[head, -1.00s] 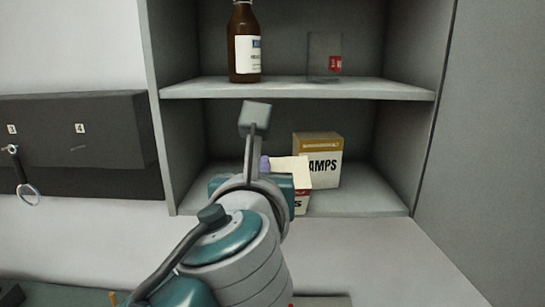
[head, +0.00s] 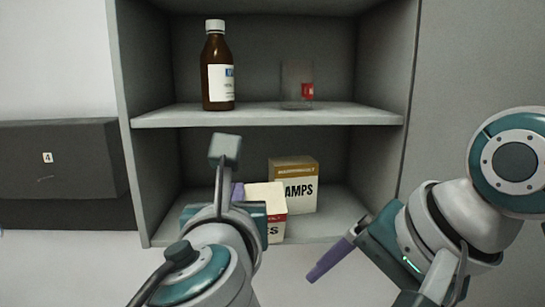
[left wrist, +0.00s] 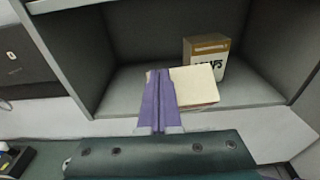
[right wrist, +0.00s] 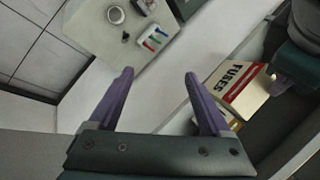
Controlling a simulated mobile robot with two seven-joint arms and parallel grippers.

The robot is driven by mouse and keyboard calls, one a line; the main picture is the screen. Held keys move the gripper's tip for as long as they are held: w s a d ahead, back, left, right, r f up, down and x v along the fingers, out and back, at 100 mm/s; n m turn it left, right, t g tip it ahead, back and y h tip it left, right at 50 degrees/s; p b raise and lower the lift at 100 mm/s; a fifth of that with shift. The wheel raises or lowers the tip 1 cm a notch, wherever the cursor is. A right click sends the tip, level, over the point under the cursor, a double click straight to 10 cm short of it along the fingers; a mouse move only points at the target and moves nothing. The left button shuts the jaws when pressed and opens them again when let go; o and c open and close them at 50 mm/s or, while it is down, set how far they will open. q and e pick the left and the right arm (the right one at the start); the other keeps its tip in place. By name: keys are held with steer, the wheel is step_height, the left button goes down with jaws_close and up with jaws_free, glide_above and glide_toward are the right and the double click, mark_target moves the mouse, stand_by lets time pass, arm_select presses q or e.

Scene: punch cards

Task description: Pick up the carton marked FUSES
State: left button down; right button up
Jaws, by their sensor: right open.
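The FUSES carton (head: 265,199) is cream with a red band and sits on the lower shelf. My left wrist partly covers its lettering in the head view. The right wrist view shows the word FUSES on the carton (right wrist: 243,84); the left wrist view shows its pale top (left wrist: 196,84). My left gripper (left wrist: 160,76) has its purple fingers together, at the carton's left side; I cannot tell if they touch it. In the head view it is mostly behind my wrist. My right gripper (right wrist: 158,75) is open and empty, in front of the shelf to the right.
A LAMPS-like carton (head: 293,182), partly covered, stands just behind and right. The upper shelf (head: 265,116) holds a brown bottle (head: 217,66) and a clear item with a red label (head: 297,85). The cabinet's right wall bounds the space. The lower shelf is clear to the right.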

mark_target(267, 196)
arm_select(q)
steer(key=shift+s+a+f, duration=0.15)
steer(key=shift+s+f, duration=0.05)
steer(key=shift+f, duration=0.75)
arm_select(e)
steer(key=shift+o, duration=1.1)
steer(key=w+a+r+m+y, duration=0.1)
steer(key=w+a+r+m, duration=0.3)
steer(key=w+r+m, duration=0.3)
step_height(267, 196, up, 5)
steer(key=w, duration=0.2)
steer(key=shift+w+r+t+y, duration=0.2)
steer(key=shift+w+t+y, duration=0.1)
steer(key=shift+t+y, duration=0.1)
steer(key=shift+a, duration=0.1)
steer(key=shift+x, duration=6)
steer(key=shift+f, duration=0.1)
steer(key=c, duration=1.5)
arm_select(q)
steer(key=shift+r, duration=0.45)
steer(key=shift+g, duration=0.3)
